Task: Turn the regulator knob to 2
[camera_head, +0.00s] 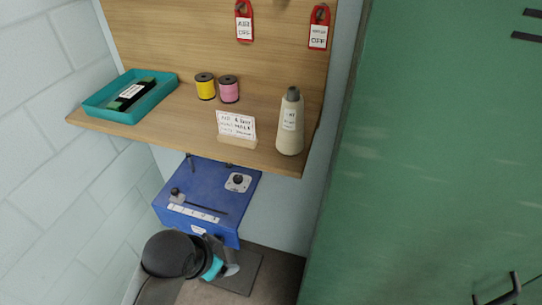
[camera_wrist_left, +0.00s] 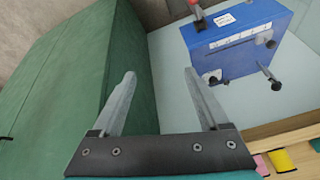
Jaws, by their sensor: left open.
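The blue box (camera_head: 222,188) is below the wooden shelf and carries a round black knob on a white plate (camera_head: 238,182). Its markings are too small to read. A black-headed lever (camera_head: 176,194) sits beside a white numbered strip (camera_head: 193,213) on the same face. My left gripper (camera_head: 230,258) is open and empty, in front of and below the box, apart from it. In the left wrist view the open fingers (camera_wrist_left: 160,90) have nothing between them. The blue box (camera_wrist_left: 240,50) is at the upper right there, with dark knobs sticking out. My right gripper is not in view.
The shelf (camera_head: 185,125) above holds a teal tray (camera_head: 158,107), yellow and pink spools (camera_head: 229,89), a sign (camera_head: 236,125) and a cream bottle (camera_head: 291,122). Red tags (camera_head: 244,22) hang behind. A green cabinet (camera_head: 430,150) stands right; a pale block wall is left.

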